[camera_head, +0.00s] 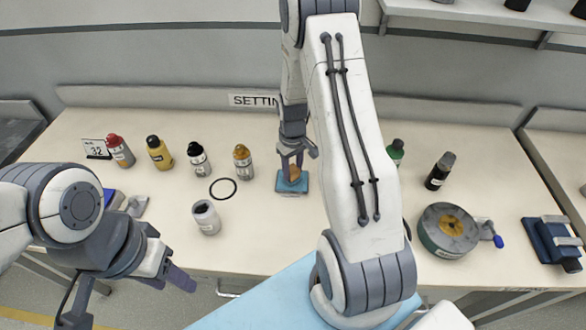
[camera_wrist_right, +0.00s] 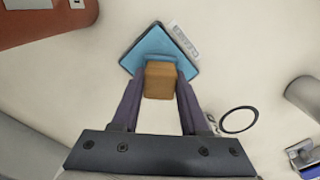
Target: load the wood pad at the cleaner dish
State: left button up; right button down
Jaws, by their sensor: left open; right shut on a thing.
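My right gripper (camera_head: 292,168) is shut on the wood pad (camera_wrist_right: 160,80), a small brown block. It holds the pad over the cleaner dish (camera_head: 291,188), a small blue square dish on the bench. In the right wrist view the dish (camera_wrist_right: 147,48) lies behind the pad, between and past the fingers of the right gripper (camera_wrist_right: 160,85). The pad hides part of the dish. I cannot tell whether pad and dish touch. My left gripper (camera_head: 128,298) is open and empty in front of the bench's left part.
A black ring (camera_head: 223,188) and a white cup (camera_head: 206,217) lie left of the dish. Several bottles (camera_head: 160,152) stand behind them. A green bottle (camera_head: 395,151), a black bottle (camera_head: 440,171), a round grey device (camera_head: 447,230) and a blue vise (camera_head: 553,243) are on the right.

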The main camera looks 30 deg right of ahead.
aim_at(292, 169)
jog(key=shift+r+p, duration=2.35)
jog(key=shift+r, duration=0.85)
jog(key=shift+a+f, duration=0.1)
jog(key=s+a+m, duration=0.1)
jog(key=s+a, duration=0.2)
jog(key=a, duration=0.9)
jog(key=shift+s+a+f, duration=0.35)
jog(key=shift+s+f, duration=0.05)
jog(key=shift+d, duration=0.15)
